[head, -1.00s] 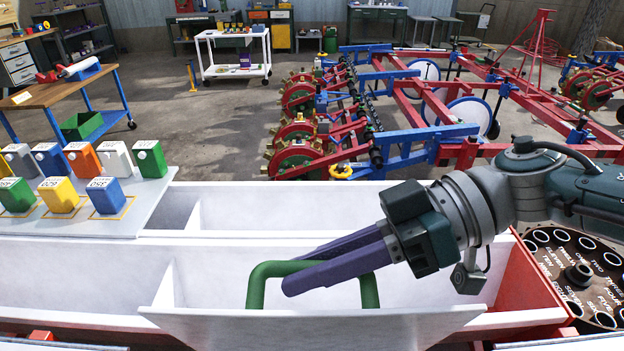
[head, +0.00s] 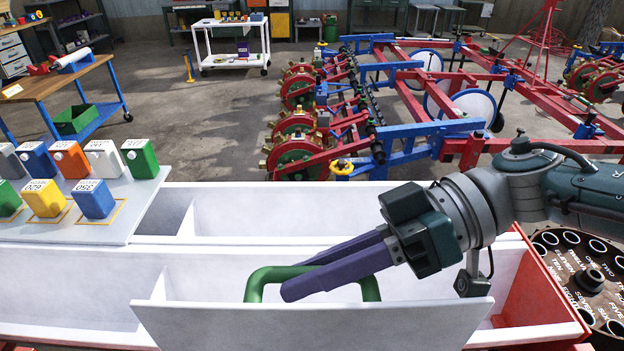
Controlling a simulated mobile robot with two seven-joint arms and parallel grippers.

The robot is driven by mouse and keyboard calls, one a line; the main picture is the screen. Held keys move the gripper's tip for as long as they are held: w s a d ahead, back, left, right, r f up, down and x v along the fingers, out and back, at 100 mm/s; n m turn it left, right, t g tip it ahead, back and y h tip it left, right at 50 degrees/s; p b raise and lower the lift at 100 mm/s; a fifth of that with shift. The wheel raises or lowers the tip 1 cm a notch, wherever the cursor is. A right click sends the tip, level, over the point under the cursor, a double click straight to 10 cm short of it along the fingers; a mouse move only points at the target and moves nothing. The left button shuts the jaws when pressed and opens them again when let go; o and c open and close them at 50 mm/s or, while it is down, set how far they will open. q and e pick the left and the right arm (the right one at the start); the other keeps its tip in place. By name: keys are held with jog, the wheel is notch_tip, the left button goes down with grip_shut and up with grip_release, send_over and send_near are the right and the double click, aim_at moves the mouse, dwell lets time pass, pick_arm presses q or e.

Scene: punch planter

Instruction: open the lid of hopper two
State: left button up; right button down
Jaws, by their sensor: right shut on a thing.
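The white lid (head: 310,318) of the near hopper stands tilted in the front of the head view, with a green bar handle (head: 262,283) on it. My right gripper (head: 290,292) reaches in from the right with its purple fingers across the handle's top bar and is shut on the handle. Behind the lid the white hopper (head: 80,278) lies open, and its inside wall and floor show. No number on the hopper can be read. My left gripper is not in the picture.
A second white open bin (head: 290,215) lies behind. Several coloured jugs (head: 94,199) stand on a grey shelf (head: 130,220) at left. A round plate with lettered holes (head: 575,265) is at right. Red and blue machinery (head: 410,130) stands beyond.

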jog(key=c, duration=0.8)
grip_release()
jog(key=b+v, duration=0.1)
jog(key=v, duration=0.9)
jog(key=shift+b, duration=0.3)
